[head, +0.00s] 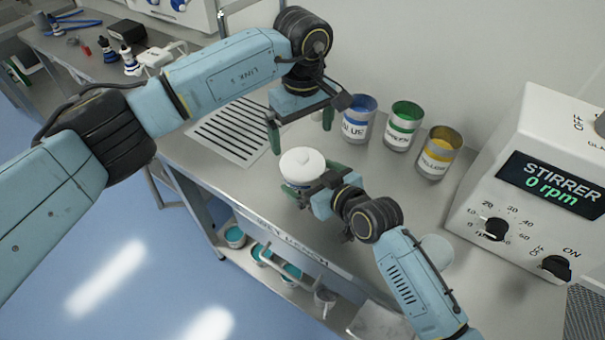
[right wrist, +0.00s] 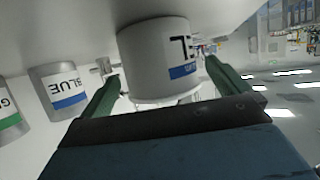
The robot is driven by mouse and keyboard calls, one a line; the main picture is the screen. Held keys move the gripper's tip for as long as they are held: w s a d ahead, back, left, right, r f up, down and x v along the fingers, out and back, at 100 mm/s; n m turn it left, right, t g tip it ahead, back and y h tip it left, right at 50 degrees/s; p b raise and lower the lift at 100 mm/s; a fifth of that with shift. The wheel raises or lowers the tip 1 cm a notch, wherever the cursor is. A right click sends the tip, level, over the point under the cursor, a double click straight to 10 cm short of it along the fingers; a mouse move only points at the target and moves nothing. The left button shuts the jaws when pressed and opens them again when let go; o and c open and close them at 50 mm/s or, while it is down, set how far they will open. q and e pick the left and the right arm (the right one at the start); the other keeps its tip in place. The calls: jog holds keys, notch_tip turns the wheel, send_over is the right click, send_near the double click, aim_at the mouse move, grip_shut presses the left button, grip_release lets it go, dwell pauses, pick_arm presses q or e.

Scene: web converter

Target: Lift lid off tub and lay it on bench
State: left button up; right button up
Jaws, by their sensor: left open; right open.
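The white tub (right wrist: 152,62) stands on the bench (head: 225,178) with its round white lid (head: 302,161) on top in the head view. My left gripper (head: 301,138) is open and empty above the lid, its fingers pointing down on either side, apart from it. My right gripper (head: 311,178) is open low at the tub's near side. In the right wrist view its two green fingers stand on either side of the tub's body, with a blue-edged label between them. I cannot tell whether they touch the tub. In the head view the arm hides much of the tub's body.
Blue (head: 358,118), green (head: 403,126) and yellow (head: 439,153) cans stand behind the tub. A white stirrer unit (head: 535,185) reading 0 rpm fills the right. A slotted grille (head: 240,132) lies left of the tub. Bare bench shows around the grille and right of the tub.

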aim_at(303, 156)
jog(key=shift+x, duration=1.3)
pick_arm(q)
jog(key=shift+w, duration=0.1)
pick_arm(e)
jog(key=c, duration=1.2)
pick_arm(q)
notch_tip(303, 156, up, 4)
jog(key=s+t, duration=0.1)
pick_arm(e)
jog(key=shift+d, duration=0.1)
jog(key=shift+c, duration=0.3)
pick_arm(q)
jog(key=shift+y, duration=0.4)
jog(key=f, duration=1.1)
jog(key=shift+w+f, duration=0.25)
jog(key=shift+w, duration=0.15)
jog(key=c, duration=0.8)
jog(key=shift+r, duration=0.2)
